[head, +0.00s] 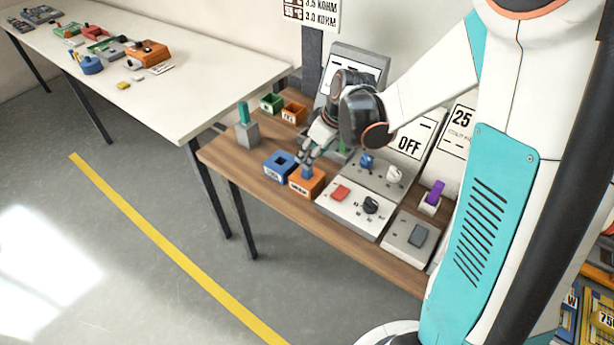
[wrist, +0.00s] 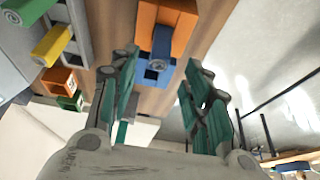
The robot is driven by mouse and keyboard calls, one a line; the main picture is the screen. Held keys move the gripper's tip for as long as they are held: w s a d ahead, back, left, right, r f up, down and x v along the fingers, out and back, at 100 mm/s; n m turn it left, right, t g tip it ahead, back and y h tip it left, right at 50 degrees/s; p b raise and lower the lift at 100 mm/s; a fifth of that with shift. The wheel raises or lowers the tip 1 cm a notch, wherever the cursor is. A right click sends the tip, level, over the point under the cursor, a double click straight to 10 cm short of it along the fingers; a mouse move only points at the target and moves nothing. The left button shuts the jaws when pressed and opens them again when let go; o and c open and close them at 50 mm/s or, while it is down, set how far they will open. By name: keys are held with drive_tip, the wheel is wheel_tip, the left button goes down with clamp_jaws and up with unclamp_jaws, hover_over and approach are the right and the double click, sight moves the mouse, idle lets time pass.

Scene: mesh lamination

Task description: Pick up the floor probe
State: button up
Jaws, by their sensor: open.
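Several coloured pegs stand in blocks on the wooden bench; no readable label tells me which is the floor probe. A blue peg (head: 308,171) stands in an orange block (head: 304,187); it also shows in the wrist view (wrist: 162,41). My gripper (head: 307,157) is just above this peg, its fingers apart and pointing down. In the wrist view my open gripper (wrist: 158,62) has the peg between and just beyond its fingertips. A teal peg (head: 243,112) stands in a grey block at the left. A purple peg (head: 435,191) stands in a pale block at the right.
A blue block (head: 272,171) with a square hole adjoins the orange one. A grey control panel (head: 350,216) with a red button and black knob is just to the right. Small green (head: 271,103) and orange (head: 293,113) bins stand behind. A white table (head: 200,90) is at left.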

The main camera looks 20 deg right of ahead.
sight(307, 173)
drive_tip(key=b+x, duration=0.2)
drive_tip(key=x, duration=0.3)
drive_tip(key=shift+d, duration=0.1)
clamp_jaws()
drive_tip(key=shift+r, duration=0.15)
